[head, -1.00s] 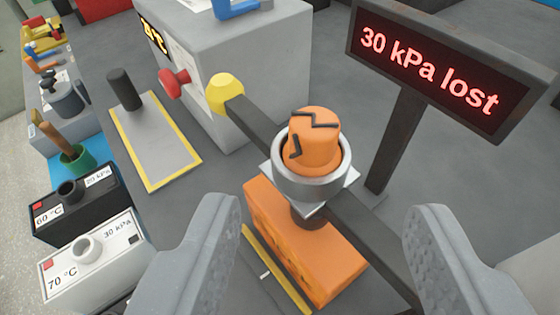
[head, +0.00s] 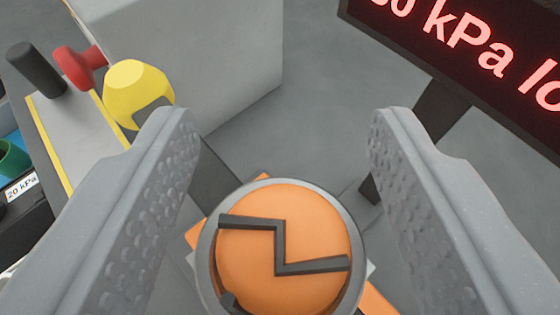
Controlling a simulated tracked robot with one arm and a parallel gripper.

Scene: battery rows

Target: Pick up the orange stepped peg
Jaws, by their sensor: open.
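The orange stepped peg (head: 310,225) sits in a grey metal ring (head: 206,245), seen almost from straight above. Its round top carries a dark Z-shaped groove or bar. My gripper (head: 282,130) is open, with one grey finger on each side of the picture. The peg lies low between the fingers, with a gap on both sides. Nothing is held. The peg's lower part is hidden inside the ring.
An orange block (head: 378,302) shows partly under the ring. A yellow knob (head: 138,92) and a red knob (head: 78,66) stand at upper left by a grey box (head: 220,60). A dark sign (head: 480,50) with red letters stands at upper right.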

